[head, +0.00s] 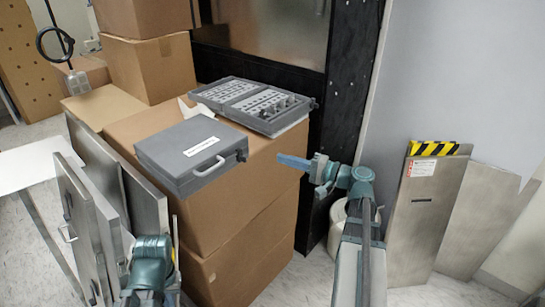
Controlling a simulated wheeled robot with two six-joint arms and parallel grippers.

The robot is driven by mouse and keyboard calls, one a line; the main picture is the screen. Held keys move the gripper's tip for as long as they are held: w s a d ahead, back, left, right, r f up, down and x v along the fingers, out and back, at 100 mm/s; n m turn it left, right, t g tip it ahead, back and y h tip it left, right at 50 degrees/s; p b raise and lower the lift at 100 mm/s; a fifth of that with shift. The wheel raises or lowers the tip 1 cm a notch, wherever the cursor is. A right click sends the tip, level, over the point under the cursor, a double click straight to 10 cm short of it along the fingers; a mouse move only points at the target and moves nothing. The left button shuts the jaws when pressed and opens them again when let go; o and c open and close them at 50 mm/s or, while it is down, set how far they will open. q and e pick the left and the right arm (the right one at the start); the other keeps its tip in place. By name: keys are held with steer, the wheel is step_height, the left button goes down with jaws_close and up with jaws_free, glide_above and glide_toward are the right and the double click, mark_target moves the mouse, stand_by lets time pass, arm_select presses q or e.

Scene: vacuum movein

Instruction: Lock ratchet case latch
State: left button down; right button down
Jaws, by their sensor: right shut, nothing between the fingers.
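A closed grey case (188,157) with a white label and a grey carry handle lies flat on a cardboard box. A dark latch (241,155) shows at the right end of its front side. A second grey case (256,104) stands open behind it, with its molded tray and dark pieces showing. My right gripper (281,160) is shut and empty. It appears to the right of the closed case, by the box's right edge, and looks apart from the latch. My left arm shows at the lower left, but its gripper is not in view.
The cases stand on stacked cardboard boxes (240,200). Metal panels (88,210) lean at the left. More boxes (150,65) rise behind. At the right, a metal plate with a striped top (425,215) leans on the wall. Pale floor is open at front centre.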

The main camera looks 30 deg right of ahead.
steer(key=shift+v, duration=1.25)
steer(key=s+a+f+n+g+h+p, duration=0.1)
steer(key=a+f+n+g+p, duration=0.3)
steer(key=a, duration=0.7)
steer(key=s+a+f+n+g, duration=0.1)
steer(key=a+f+n+g, duration=0.35)
steer(key=a, duration=0.75)
steer(key=s+a+f+n+g+h+p, duration=0.4)
steer(key=s+a+f+n+g+h, duration=0.1)
steer(key=s+a+h, duration=0.4)
steer(key=shift+s+n+g+h, duration=0.45)
steer(key=shift+s+g+h, duration=0.1)
steer(key=shift+s+h, duration=0.6)
